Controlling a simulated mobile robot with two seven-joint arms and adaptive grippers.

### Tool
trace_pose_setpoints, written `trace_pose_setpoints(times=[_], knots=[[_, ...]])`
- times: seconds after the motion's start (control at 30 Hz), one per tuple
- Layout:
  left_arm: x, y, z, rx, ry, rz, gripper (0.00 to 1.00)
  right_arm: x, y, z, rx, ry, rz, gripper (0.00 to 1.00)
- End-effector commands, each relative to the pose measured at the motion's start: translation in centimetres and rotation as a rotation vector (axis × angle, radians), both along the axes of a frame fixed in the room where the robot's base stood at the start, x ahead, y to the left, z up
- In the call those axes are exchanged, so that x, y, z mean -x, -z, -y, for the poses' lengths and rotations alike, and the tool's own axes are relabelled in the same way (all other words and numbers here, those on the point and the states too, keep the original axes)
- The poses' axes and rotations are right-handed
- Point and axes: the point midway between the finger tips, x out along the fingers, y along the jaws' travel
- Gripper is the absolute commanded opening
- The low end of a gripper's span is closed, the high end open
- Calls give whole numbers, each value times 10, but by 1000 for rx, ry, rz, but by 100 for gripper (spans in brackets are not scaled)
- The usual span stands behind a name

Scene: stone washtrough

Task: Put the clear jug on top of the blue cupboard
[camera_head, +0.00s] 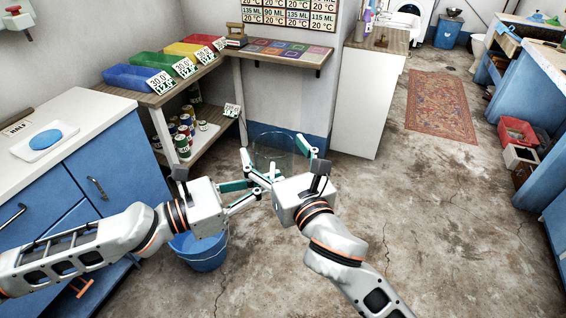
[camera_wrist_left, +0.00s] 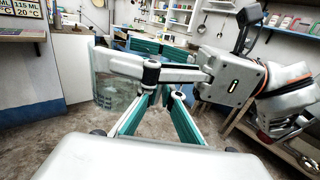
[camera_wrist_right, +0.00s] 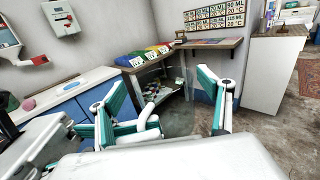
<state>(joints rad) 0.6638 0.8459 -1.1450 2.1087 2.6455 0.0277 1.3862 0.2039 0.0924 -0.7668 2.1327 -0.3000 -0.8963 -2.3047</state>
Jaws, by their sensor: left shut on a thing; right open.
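The clear jug (camera_head: 275,147) is see-through and hangs in the air in front of my grippers, above the floor. It also shows left of the fingers in the left wrist view (camera_wrist_left: 112,88) and faintly between the right fingers in the right wrist view (camera_wrist_right: 180,115). My left gripper (camera_head: 264,184) is shut on the jug at its near side; the exact grip is partly hidden by fingers. My right gripper (camera_head: 273,154) is open, its fingers spread on either side of the jug. The blue cupboard (camera_head: 128,160) stands at the left with a pale top.
On the cupboard top lies a white tray (camera_head: 30,151) with a blue disc (camera_head: 46,139). A wooden shelf unit with coloured bins (camera_head: 140,77) and cans stands behind. A blue bucket (camera_head: 203,252) is on the floor beneath my left arm.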

Motion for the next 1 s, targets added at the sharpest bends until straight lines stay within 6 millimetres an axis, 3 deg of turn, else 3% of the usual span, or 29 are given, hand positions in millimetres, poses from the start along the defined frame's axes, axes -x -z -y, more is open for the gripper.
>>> trace_pose_setpoints(times=[0.2, 0.47, 0.5, 0.67, 0.73, 0.8, 0.83, 1.0], knots=[[0, -1, 0, 0, 0, 1, 0, -13, 0, -5, -1, 1, 0, 78], [0, -1, 0, 0, 0, 1, 0, -14, 0, -6, -1, 0, 0, 78], [0, -1, 0, 0, 0, 1, 0, -14, 0, -6, -1, 0, 0, 76], [0, -1, 0, 0, 0, 1, 0, -14, 0, -6, -1, 0, 0, 35], [0, -1, 0, 0, 0, 1, 0, -14, 0, -6, -1, 0, 0, 34], [0, -1, 0, 0, 0, 1, 21, -14, 0, -6, -2, -1, 0, 34], [0, -1, 0, 0, 0, 1, 25, -14, 0, -6, -2, -1, 0, 34], [0, 0, 0, 0, 0, 0, 25, -14, 0, -6, -1, 0, 1, 34]])
